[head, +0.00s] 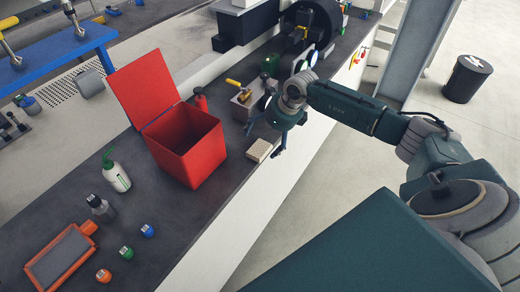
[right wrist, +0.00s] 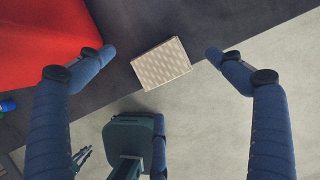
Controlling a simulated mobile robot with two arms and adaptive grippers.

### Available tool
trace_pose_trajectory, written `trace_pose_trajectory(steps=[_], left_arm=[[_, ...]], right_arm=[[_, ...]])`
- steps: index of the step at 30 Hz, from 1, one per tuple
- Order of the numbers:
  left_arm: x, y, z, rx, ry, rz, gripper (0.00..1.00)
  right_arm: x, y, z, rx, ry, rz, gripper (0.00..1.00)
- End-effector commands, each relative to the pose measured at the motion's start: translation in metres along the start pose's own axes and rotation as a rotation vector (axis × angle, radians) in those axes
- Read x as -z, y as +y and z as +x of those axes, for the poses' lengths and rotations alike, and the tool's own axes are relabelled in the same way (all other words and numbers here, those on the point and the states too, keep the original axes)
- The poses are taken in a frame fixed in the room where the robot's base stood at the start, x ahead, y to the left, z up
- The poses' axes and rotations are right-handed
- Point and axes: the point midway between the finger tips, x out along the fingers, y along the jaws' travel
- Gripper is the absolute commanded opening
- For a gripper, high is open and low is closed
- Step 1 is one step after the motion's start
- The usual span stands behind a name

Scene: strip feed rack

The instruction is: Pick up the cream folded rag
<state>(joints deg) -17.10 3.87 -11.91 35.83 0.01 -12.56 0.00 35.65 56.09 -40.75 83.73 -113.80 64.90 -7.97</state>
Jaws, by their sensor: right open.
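The cream folded rag (head: 259,150) lies flat near the counter's front edge, to the right of the red box. In the right wrist view the rag (right wrist: 161,63) shows as a small cream rectangle with a pale pattern, tilted a little. My right gripper (head: 266,137) is above and close to the rag in the head view. In the right wrist view the right gripper (right wrist: 160,53) is open, one finger on each side of the rag, with clear gaps. Nothing is between its fingers at their level that I can see touching them. My left gripper does not show clearly.
An open red box (head: 190,150) stands left of the rag. Behind the rag are a grey block with a yellow-handled clamp (head: 243,98) and a red bottle (head: 200,98). A spray bottle (head: 117,177) and an orange tray (head: 88,228) are further left. The counter drops off right of the rag.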

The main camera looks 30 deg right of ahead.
Motion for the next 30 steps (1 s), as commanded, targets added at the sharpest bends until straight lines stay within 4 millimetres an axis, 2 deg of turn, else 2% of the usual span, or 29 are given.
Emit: trace_pose_trajectory(steps=[8,12,16,20,26,30], left_arm=[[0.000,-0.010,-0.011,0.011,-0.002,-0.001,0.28],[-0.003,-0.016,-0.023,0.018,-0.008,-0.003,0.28],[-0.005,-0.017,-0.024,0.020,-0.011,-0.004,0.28],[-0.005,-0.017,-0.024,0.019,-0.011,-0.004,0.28],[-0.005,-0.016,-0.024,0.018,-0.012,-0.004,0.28],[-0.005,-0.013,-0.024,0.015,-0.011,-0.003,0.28]], right_arm=[[-0.001,0.001,0.021,-0.002,0.001,0.002,0.92],[0.000,0.001,0.040,-0.003,0.002,0.003,0.92],[0.001,0.000,0.057,-0.002,0.002,0.003,0.92],[0.001,0.000,0.064,-0.001,0.000,0.000,0.92],[0.001,0.000,0.064,-0.001,0.000,0.000,0.92],[0.001,0.000,0.064,-0.001,0.000,0.000,0.66]])
